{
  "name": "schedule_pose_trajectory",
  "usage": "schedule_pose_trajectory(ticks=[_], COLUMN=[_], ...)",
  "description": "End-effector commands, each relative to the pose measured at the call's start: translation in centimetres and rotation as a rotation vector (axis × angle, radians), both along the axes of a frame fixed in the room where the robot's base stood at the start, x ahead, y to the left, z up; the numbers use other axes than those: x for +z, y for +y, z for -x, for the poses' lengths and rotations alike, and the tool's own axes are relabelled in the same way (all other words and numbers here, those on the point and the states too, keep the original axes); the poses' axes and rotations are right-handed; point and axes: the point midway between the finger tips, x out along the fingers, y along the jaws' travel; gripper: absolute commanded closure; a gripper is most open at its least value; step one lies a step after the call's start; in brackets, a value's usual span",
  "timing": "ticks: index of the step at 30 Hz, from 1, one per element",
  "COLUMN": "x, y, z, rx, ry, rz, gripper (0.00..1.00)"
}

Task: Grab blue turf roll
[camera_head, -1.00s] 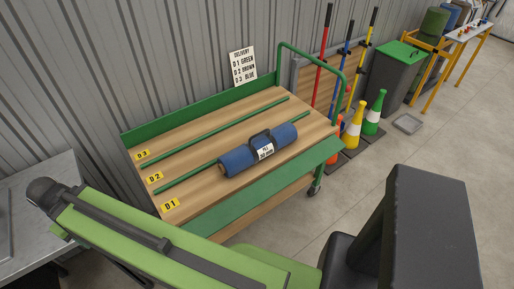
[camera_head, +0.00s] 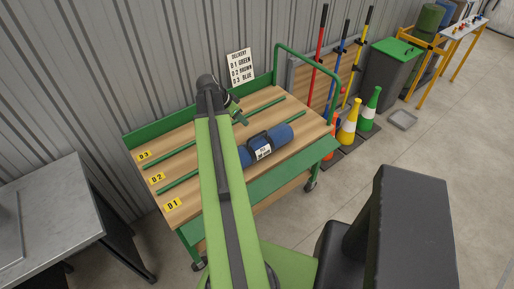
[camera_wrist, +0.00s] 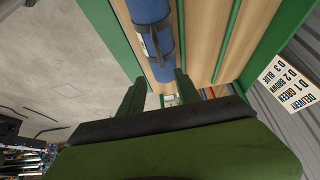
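The blue turf roll (camera_head: 270,142) lies on the wooden deck of the green cart (camera_head: 235,202), in the front lane marked D1. It has a dark carry handle and a white label; my arm hides its left end. In the wrist view the blue turf roll (camera_wrist: 155,35) runs down from the top edge. My gripper (camera_head: 240,116) is over the cart, up and left of the roll in the head view. In the wrist view my gripper (camera_wrist: 161,88) has its two green fingers apart with nothing held between them. The roll appears beyond the fingertips.
Green rails divide the deck; lanes D2 and D3 look empty where visible. A delivery sign (camera_head: 240,67) stands behind, reading D1 green, D2 brown, D3 blue. A grey table (camera_head: 45,215) is at left.

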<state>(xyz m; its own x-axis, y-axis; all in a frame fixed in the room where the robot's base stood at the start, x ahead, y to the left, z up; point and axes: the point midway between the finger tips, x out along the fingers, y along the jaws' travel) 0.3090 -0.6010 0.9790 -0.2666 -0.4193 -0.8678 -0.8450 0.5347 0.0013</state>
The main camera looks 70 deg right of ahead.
Motion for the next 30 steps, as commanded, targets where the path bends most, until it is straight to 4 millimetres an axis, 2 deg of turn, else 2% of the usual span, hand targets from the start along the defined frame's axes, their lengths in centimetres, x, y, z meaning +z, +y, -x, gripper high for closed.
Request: schedule_pose_trajectory(ticks=[4, 8, 18, 21, 30], x=[-0.3, -1.9, -9.0, -10.6, -11.4], y=[-0.2, -0.8, -4.0, -4.8, -5.4], z=[0.3, 0.6, 2.6, 3.2, 3.6], rx=[-0.010, -0.009, -0.008, -0.007, -0.007], ry=[-0.002, -0.002, -0.001, -0.001, -0.001], rz=[0.003, 0.002, 0.002, 0.001, 0.001], gripper=[0.60, 0.60, 0.60, 0.60, 0.60])
